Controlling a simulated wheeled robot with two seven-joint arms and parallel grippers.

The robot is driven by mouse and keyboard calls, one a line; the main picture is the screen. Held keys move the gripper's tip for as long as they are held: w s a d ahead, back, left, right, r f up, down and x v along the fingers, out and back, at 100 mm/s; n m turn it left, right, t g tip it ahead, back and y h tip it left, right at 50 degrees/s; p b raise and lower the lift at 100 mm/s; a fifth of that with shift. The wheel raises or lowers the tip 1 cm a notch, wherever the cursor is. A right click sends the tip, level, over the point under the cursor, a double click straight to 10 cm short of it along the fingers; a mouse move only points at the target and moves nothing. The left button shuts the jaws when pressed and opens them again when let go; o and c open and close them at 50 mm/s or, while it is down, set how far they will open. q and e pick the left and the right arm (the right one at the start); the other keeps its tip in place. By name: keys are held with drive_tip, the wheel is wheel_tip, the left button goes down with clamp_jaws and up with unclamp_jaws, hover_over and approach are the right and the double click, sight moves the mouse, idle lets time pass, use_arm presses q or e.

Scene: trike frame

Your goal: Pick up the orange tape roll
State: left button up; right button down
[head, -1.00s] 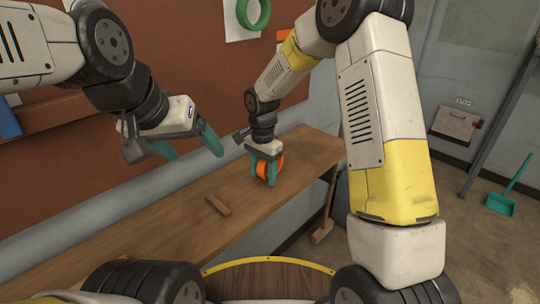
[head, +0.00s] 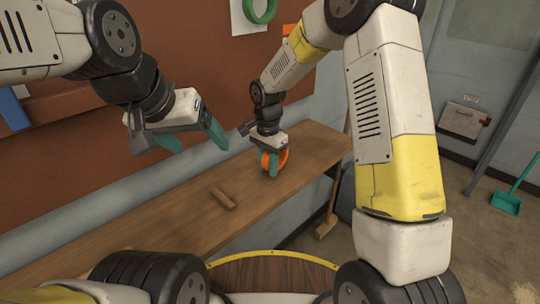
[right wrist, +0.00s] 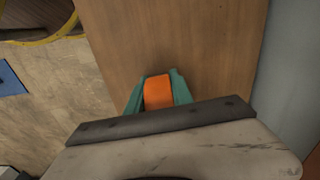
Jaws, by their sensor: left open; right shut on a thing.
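The orange tape roll (head: 283,158) is at the right part of the wooden bench, standing on edge. My right gripper (head: 269,168) is shut on it from above, with teal fingers on either side. The right wrist view also shows the orange tape roll (right wrist: 158,93) between the two fingers of my right gripper (right wrist: 160,77). I cannot tell whether the roll touches the bench or is just clear of it. My left gripper (head: 197,143) is open and empty in the air, left of the roll and in front of the brown board.
A small wooden piece (head: 222,198) lies on the bench (head: 150,222) left of the roll. A green ring (head: 260,10) hangs on the brown board (head: 205,60). A mallet (head: 327,226) stands below the bench's right end. A teal dustpan (head: 507,203) is at far right.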

sight(268, 154)
drive_tip(key=r, duration=0.1)
drive_tip(key=s+r, duration=0.1)
drive_tip(key=r, duration=0.1)
drive_tip(key=s+r, duration=0.1)
drive_tip(key=s, duration=1.4)
drive_tip(key=shift+r, duration=0.1)
